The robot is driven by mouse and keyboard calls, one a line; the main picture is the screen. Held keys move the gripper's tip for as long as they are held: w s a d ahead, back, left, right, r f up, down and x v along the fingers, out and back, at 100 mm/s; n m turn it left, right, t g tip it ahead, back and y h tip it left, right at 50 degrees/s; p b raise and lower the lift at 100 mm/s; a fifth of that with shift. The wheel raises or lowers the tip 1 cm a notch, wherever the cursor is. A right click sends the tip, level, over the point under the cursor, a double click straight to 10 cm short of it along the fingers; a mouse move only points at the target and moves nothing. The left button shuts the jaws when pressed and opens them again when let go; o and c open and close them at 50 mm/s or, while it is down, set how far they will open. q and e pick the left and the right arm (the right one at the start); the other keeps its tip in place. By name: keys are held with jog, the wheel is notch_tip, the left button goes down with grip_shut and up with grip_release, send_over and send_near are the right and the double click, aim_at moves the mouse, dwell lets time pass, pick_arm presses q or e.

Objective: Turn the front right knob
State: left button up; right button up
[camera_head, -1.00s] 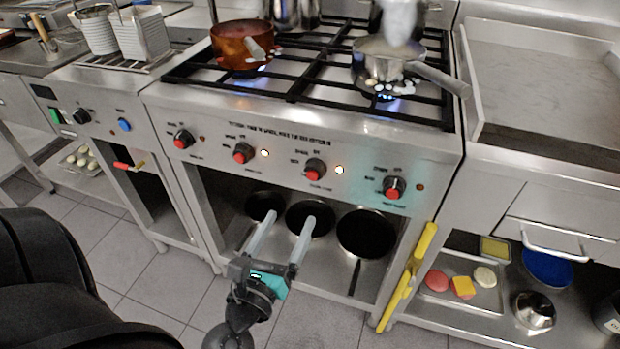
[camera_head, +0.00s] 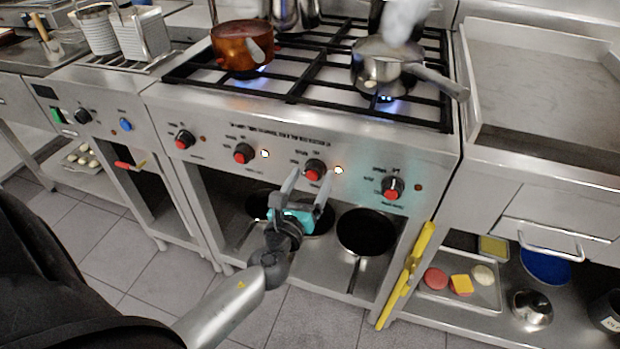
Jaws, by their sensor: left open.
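The stove front carries a row of red-and-black knobs: a far-left knob (camera_head: 185,139), a second knob (camera_head: 244,153), a third knob (camera_head: 315,169) and a far-right knob (camera_head: 393,187). Their labels are too small to read, so I cannot tell which is the front right knob. My left gripper (camera_head: 311,176) is open and empty, pointing up at the third knob. Its fingertips appear on either side of that knob's lower part; contact cannot be told. My right gripper is out of view.
A steaming saucepan (camera_head: 378,68) and a copper pot (camera_head: 240,50) stand over lit burners. Lights glow beside the second and third knobs. Pans (camera_head: 366,232) lie on the shelf below. A yellow-handled tool (camera_head: 408,272) is at the stove's right leg.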

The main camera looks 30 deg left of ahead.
pick_arm(q)
jog(key=shift+c, duration=0.2)
grip_shut()
dwell(0.5)
